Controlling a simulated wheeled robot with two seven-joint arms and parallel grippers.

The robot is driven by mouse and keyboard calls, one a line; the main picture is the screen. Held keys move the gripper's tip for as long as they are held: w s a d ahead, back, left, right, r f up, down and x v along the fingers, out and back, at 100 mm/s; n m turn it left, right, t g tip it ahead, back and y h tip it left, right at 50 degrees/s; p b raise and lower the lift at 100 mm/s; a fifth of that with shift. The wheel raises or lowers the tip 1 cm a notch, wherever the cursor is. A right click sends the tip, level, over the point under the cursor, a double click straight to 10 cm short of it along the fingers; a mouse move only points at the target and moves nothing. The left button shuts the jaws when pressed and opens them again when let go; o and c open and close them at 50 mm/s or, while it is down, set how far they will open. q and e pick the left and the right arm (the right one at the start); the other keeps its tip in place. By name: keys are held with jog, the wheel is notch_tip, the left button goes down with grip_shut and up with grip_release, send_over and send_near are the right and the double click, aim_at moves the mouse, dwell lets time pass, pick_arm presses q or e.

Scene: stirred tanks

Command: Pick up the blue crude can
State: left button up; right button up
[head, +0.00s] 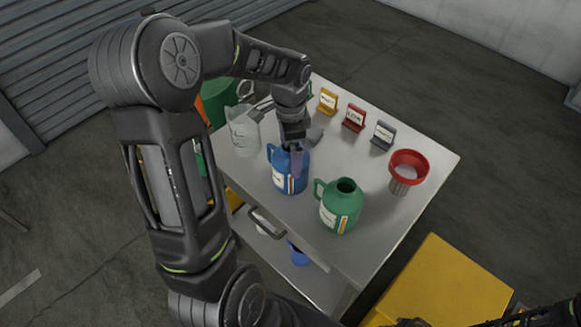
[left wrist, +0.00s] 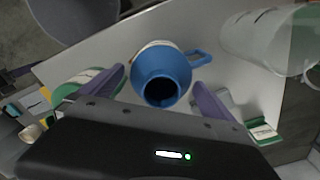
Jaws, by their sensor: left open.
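The blue can (head: 288,172) stands upright on the grey table, with a handle on its left side and a pale label on its front. In the left wrist view the blue can (left wrist: 161,75) shows its dark round mouth and its handle. My left gripper (head: 294,158) is at the can's top in the head view. In the left wrist view its two purple fingers (left wrist: 160,92) are apart, one on each side of the can's neck, with gaps visible. The gripper is open and holds nothing. My right gripper cannot be made out.
A green can (head: 341,206) stands close to the right of the blue one. A clear jug (head: 244,133) is on the left. Yellow, red (head: 353,118) and grey label stands line the back. A red funnel (head: 408,165) stands at right.

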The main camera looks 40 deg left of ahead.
pick_arm(q)
jog(key=f, duration=0.2)
jog(key=f+p, duration=0.1)
jog(key=f, duration=0.2)
jog(key=shift+w, duration=0.2)
dwell(0.3)
jog(key=shift+r, duration=0.1)
jog(key=c, duration=1.8)
